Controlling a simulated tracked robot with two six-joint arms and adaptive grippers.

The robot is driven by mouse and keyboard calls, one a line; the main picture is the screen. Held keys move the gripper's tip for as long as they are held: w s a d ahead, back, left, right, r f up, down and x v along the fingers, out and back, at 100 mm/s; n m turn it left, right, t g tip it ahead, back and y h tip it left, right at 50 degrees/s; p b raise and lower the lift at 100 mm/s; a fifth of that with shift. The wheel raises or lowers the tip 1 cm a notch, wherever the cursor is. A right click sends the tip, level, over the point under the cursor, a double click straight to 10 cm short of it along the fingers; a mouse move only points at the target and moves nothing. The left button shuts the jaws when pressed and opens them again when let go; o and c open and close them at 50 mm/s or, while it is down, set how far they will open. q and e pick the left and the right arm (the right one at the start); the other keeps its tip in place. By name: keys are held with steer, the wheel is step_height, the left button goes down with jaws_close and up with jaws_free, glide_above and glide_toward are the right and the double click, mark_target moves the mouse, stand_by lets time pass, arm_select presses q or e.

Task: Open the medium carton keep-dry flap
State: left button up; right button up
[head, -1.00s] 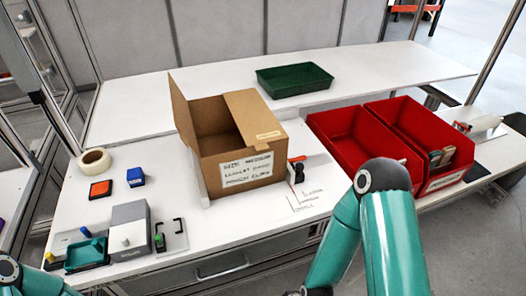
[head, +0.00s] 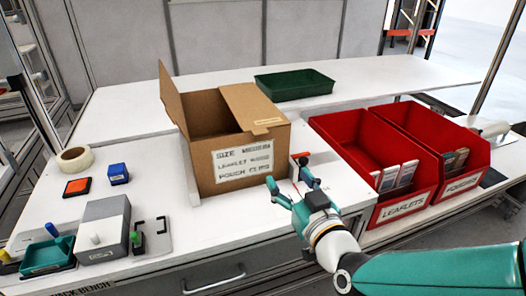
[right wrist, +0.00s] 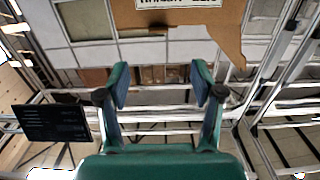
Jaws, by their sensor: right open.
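The brown carton (head: 205,150) stands on the bench, with a white lettered label (head: 243,160) on its front. Its left flap (head: 171,98) stands up. Its right flap (head: 252,105) lies over the right part of the opening and has a small pale label near its front edge. The left part of the opening shows a dark inside. My right gripper (head: 289,172) is open and empty in front of the carton's lower right front corner. In the right wrist view the open fingers (right wrist: 160,80) point toward the carton (right wrist: 228,18) at the top. My left gripper is out of view.
Two red bins (head: 318,122) stand to the right, holding leaflets and pouches. A green tray (head: 293,84) is behind. Tape (head: 72,160), an orange pad (head: 77,186), a blue block (head: 118,173) and a grey device (head: 103,232) sit left. The back bench is mostly clear.

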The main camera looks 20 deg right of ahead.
steer(key=w+p, duration=0.5)
steer(key=w, duration=1.1)
steer(key=shift+w+a+r, duration=0.15)
steer(key=shift+w+r, duration=0.15)
steer(key=shift+r, duration=0.05)
